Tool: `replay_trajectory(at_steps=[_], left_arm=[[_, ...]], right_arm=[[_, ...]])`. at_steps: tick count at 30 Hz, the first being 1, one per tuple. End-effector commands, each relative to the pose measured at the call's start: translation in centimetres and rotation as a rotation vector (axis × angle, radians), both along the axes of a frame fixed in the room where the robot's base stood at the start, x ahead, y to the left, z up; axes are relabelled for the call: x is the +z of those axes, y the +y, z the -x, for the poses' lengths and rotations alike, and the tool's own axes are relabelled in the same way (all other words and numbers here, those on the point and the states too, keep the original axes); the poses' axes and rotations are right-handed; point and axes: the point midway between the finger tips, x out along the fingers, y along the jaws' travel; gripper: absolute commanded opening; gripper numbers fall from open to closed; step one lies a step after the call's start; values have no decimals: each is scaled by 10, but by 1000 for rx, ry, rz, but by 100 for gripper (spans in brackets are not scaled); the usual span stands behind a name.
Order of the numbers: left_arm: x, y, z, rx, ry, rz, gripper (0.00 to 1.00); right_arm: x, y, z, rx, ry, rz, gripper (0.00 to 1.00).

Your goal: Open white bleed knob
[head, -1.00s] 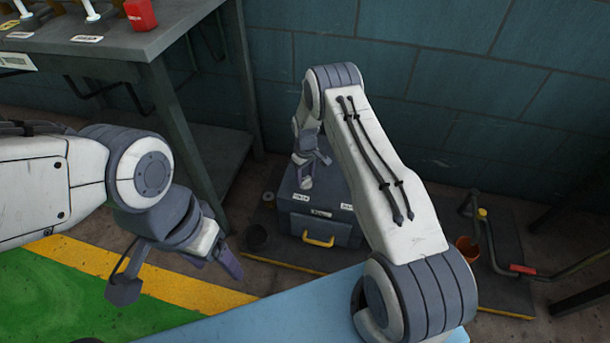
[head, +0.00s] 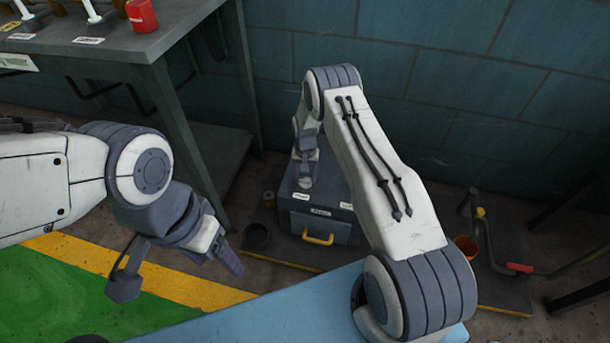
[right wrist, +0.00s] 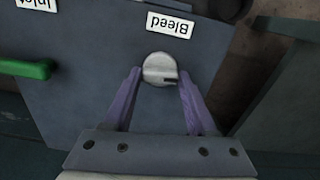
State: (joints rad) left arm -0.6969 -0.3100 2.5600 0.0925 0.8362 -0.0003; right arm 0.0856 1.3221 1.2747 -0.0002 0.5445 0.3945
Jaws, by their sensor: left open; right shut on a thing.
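The round white bleed knob (right wrist: 159,68) is on the grey panel of the box, with a dark slot mark at its lower right in the right wrist view. A white "Bleed" label (right wrist: 170,25) is beside it, upside down in this view. My right gripper (right wrist: 160,78) is shut on the knob, one purple finger on each side. In the head view my right gripper (head: 304,178) is over the grey box (head: 332,222), and the knob cannot be made out there. My left gripper (head: 228,258) is open and empty above the yellow floor stripe.
A green handle (right wrist: 36,69) is near the "Inlet" label (right wrist: 36,4). The box has a yellow drawer handle (head: 318,238). A dark cup (head: 257,237) is left of the box, and an orange pot (head: 466,246) is to its right. A workbench (head: 150,45) stands at upper left.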

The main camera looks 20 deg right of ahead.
Motion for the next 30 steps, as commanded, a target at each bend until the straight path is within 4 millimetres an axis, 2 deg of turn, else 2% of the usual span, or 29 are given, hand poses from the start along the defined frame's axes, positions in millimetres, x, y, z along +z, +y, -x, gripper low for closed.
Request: replay_trajectory(at_steps=[9,25,26,27,28,30], left_arm=[[1,0,0,0,0,0,70],[1,0,0,0,0,0,70],[1,0,0,0,0,0,70],[1,0,0,0,0,0,70],[1,0,0,0,0,0,70],[1,0,0,0,0,0,70]], right_arm=[[0,0,1,-112,4,0,2],[0,0,1,-134,3,-1,2],[0,0,1,-134,3,-1,69],[0,0,1,-133,3,-1,84],[0,0,1,-133,3,-1,88],[0,0,1,-132,2,-1,88]])
